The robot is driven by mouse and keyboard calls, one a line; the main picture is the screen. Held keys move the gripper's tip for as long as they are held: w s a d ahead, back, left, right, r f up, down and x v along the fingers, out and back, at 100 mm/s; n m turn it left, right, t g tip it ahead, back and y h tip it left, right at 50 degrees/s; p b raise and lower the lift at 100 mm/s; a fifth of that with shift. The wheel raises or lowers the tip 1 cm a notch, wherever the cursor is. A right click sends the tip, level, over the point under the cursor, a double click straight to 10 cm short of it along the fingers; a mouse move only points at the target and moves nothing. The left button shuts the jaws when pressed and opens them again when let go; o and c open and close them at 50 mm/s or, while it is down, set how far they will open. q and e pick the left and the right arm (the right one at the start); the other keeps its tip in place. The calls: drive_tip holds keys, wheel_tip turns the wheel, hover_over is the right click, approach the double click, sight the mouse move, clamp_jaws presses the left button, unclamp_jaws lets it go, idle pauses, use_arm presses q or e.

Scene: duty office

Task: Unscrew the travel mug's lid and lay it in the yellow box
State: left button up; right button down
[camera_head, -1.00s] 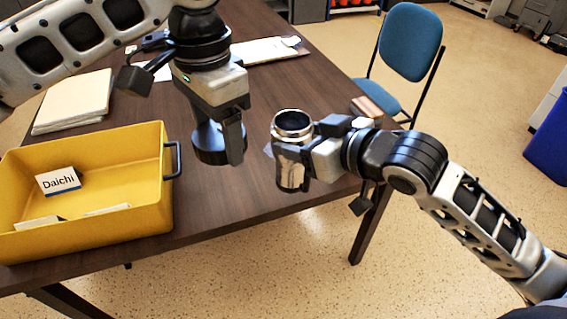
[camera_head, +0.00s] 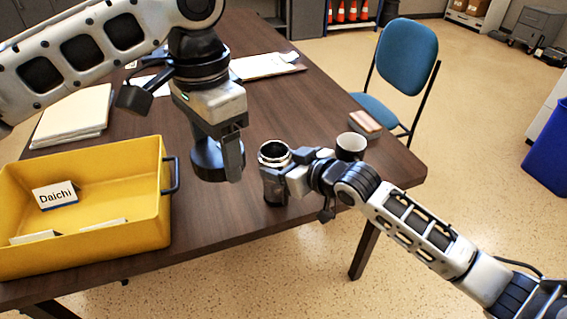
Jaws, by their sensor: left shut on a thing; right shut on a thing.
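The travel mug (camera_head: 273,188) is silver and dark, upright, with its open metal rim showing and no lid on it. My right gripper (camera_head: 284,181) is shut on its side, near the table's front edge. I cannot tell whether its base touches the table. My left gripper (camera_head: 228,163) points down and is shut on the dark round lid (camera_head: 207,163), held to the left of the mug and apart from it. The yellow box (camera_head: 110,240) stands on the table at the left, left of the lid. It holds a white name card reading "Daichi" (camera_head: 55,195) and other white cards.
Papers (camera_head: 73,116) and a clipboard (camera_head: 265,65) lie farther back. A blue chair (camera_head: 405,55) stands beyond the table.

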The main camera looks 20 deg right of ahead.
drive_tip(key=shift+f, duration=0.1)
drive_tip(key=shift+c, duration=1.9)
unclamp_jaws()
